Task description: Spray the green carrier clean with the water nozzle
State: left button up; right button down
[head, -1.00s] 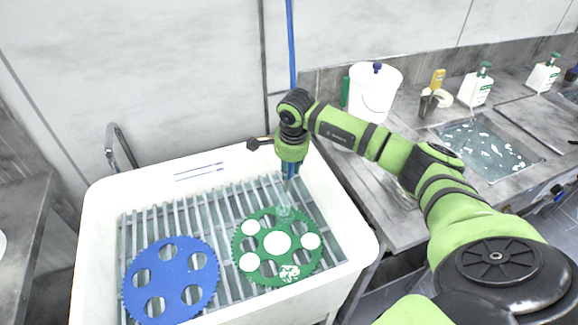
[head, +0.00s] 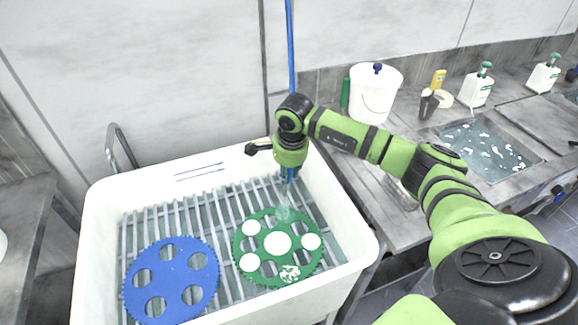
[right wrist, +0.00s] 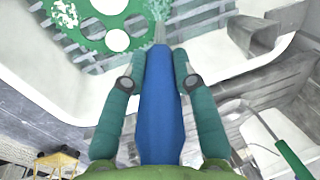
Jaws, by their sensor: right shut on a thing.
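The green carrier (head: 296,244) lies flat on the slatted rack in the white sink, with white discs in several of its round openings. A white foamy patch (head: 290,273) shows on its near edge. In the right wrist view the carrier (right wrist: 92,32) is at the upper left, with a white patch (right wrist: 65,13) on its rim. My right gripper (head: 288,172) is above the carrier's far edge, shut on the blue water nozzle (right wrist: 160,95), which points down. A pale spray (head: 283,205) reaches the carrier's far part. My left gripper is not in view.
A blue carrier (head: 171,254) lies left of the green one on the same rack. The sink (head: 92,250) has raised walls and a tap (head: 122,147) at its back left. A white bucket (head: 374,95), bottles (head: 476,88) and a water basin (head: 486,150) are to the right.

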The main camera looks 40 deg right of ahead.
jog(key=s+a+p, duration=0.1)
jog(key=s+a, duration=0.5)
jog(key=shift+a+p, duration=0.35)
jog(key=shift+a, duration=0.05)
dwell(0.3)
dwell(0.7)
jog(key=a+b, duration=0.1)
jog(key=a, duration=0.9)
jog(key=shift+s+a+b, duration=0.2)
jog(key=shift+s+b, duration=0.1)
jog(key=shift+s, duration=0.05)
jog(key=shift+s+d, duration=0.1)
jog(key=shift+d, duration=0.05)
dwell(0.8)
